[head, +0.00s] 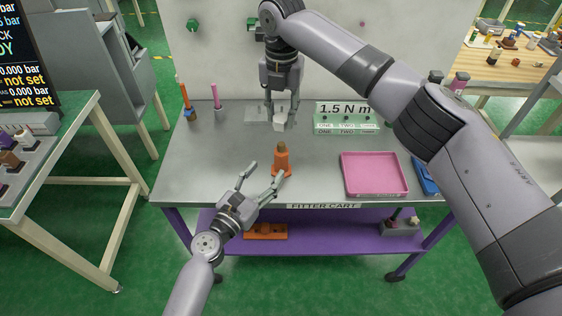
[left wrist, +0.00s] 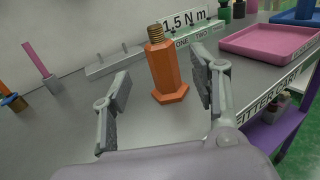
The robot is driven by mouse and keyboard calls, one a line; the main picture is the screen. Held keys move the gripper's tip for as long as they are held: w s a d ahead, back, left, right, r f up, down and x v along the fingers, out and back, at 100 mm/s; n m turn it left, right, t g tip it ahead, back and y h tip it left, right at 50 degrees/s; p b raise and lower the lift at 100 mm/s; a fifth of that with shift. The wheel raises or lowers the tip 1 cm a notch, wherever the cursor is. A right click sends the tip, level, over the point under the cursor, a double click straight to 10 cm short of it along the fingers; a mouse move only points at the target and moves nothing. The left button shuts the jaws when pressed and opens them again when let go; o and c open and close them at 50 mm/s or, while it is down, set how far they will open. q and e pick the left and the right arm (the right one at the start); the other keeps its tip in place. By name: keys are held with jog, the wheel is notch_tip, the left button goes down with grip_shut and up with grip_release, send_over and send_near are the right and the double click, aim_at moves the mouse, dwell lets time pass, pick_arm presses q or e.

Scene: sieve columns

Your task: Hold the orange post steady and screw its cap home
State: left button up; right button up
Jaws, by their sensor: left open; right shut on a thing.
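The orange post (head: 282,162) stands upright on the grey cart top, with a hexagonal foot and a bare brass thread on top. It also shows in the left wrist view (left wrist: 163,72). My left gripper (head: 268,171) is open. In the left wrist view its fingers (left wrist: 164,85) appear on either side of the post, which looks a little beyond the tips; no contact is clear. My right gripper (head: 281,122) points down behind the post and is shut on a small white piece (head: 279,121), probably the cap. I cannot tell whether this piece touches the surface.
A pink tray (head: 375,192) lies right of the post, with a blue tray (head: 425,177) beyond it. A green labelled block (head: 346,124) and a grey pegged plate (left wrist: 113,64) stand behind. Slim orange and pink posts stand at back left. The front-left cart top is clear.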

aim_at(277, 158)
pick_arm(q)
jog(key=x, duration=0.9)
jog(key=shift+w+d, duration=0.1)
jog(key=shift+w, duration=0.15)
jog(key=shift+c, duration=0.5)
grip_shut()
